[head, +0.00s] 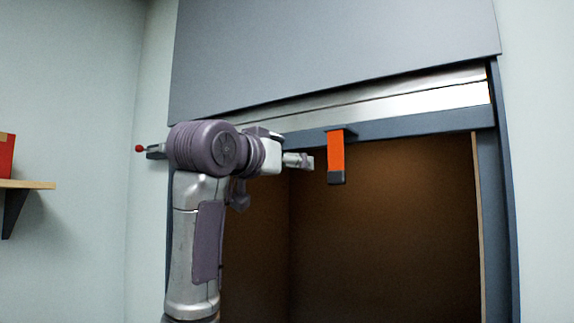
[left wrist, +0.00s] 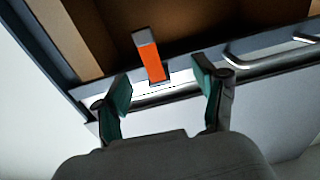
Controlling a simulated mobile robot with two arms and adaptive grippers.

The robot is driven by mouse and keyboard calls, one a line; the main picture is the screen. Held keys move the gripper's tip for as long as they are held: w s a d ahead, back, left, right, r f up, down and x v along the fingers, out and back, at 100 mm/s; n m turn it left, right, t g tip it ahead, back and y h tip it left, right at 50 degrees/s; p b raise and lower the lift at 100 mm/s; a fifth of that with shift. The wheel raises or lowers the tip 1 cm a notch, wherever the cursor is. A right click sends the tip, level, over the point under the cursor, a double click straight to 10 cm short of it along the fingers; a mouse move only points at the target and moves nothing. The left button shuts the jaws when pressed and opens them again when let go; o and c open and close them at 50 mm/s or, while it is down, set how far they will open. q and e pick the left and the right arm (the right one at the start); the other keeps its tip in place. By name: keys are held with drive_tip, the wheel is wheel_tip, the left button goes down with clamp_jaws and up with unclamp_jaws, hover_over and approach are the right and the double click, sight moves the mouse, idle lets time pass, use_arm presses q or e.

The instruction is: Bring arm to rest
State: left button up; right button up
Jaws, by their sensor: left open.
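My left arm rises in the head view, and its gripper (head: 304,161) is just left of an orange strap (head: 336,153) with a dark end. The strap hangs from the lower edge of a raised grey shutter (head: 330,50), in front of a brown, open compartment (head: 390,220). In the left wrist view the gripper (left wrist: 162,82) is open, its teal-padded fingers apart. The strap (left wrist: 152,58) shows beyond the gap between them, with no visible contact. My right gripper is not in view.
A red-knobbed lever (head: 141,148) sticks out left of the frame, partly behind my arm. A wooden shelf (head: 28,184) with a red box (head: 6,157) is on the left wall. Metal handles (left wrist: 270,50) show in the left wrist view.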

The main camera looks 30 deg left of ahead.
use_arm(q)
drive_tip(key=shift+w+a+f, duration=0.1)
drive_tip(key=shift+w+a, duration=0.05)
